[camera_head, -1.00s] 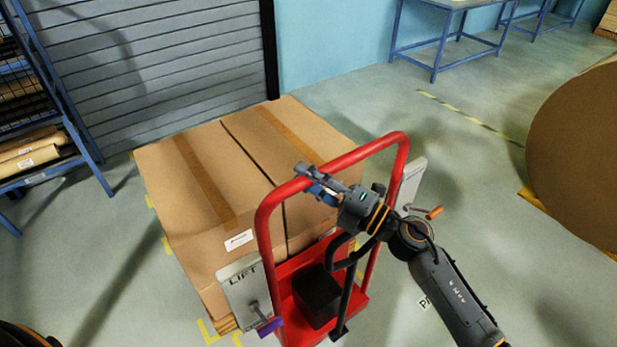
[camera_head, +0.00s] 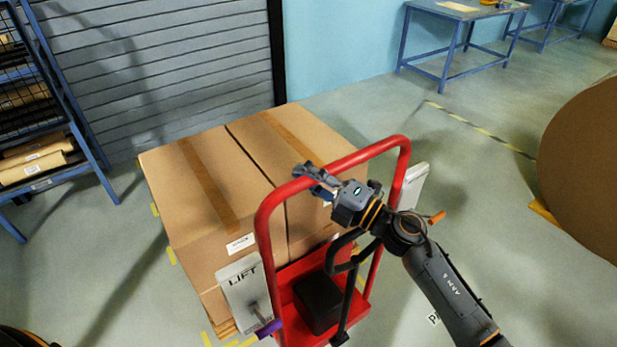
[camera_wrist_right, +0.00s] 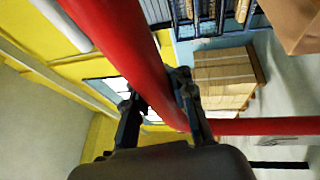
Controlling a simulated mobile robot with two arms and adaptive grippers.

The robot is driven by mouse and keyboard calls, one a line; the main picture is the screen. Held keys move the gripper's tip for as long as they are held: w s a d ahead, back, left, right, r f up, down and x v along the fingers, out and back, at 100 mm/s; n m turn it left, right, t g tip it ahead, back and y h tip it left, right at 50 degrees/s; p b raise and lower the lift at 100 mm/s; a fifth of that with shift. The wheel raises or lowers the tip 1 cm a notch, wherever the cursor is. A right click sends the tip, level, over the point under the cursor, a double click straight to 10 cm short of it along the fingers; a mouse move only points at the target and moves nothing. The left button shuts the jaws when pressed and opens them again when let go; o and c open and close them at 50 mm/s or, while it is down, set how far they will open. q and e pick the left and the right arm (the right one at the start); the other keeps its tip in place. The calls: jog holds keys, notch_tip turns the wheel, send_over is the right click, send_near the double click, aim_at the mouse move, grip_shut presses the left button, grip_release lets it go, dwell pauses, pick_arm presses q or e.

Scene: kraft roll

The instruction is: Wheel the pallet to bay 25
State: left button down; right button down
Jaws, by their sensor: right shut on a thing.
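The red pallet truck (camera_head: 284,270) stands in the middle of the head view, its tall red handle (camera_head: 263,222) towards me. Two large taped cardboard boxes (camera_head: 200,190) ride side by side on a wooden pallet (camera_head: 226,328), of which only a corner shows. My right gripper (camera_head: 312,174) is shut on the top bar of the handle. In the right wrist view the fingers (camera_wrist_right: 163,108) sit either side of the red bar (camera_wrist_right: 128,45). A "LIFT" panel (camera_head: 243,285) with a purple-knobbed lever is on the handle's left. My left gripper is out of view. No bay number is readable.
A grey roller shutter (camera_head: 170,60) is behind the boxes. A blue rack (camera_head: 75,135) with rolls stands left. A large brown roll (camera_head: 588,175) stands right. Blue tables (camera_head: 465,45) are at the back. Floor between truck and roll is clear.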

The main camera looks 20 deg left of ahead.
jog(key=shift+w+a+f, duration=0.35)
jog(key=shift+w+a, duration=0.2)
jog(key=shift+a, duration=0.2)
jog(key=c, duration=1.1)
grip_release()
jog(key=shift+d, duration=0.1)
jog(key=shift+c, duration=0.2)
jog(key=shift+o, duration=0.2)
jog(key=shift+s+d+r, duration=0.15)
jog(key=shift+d, duration=0.05)
jog(key=v, duration=1.2)
jog(key=shift+r, duration=0.1)
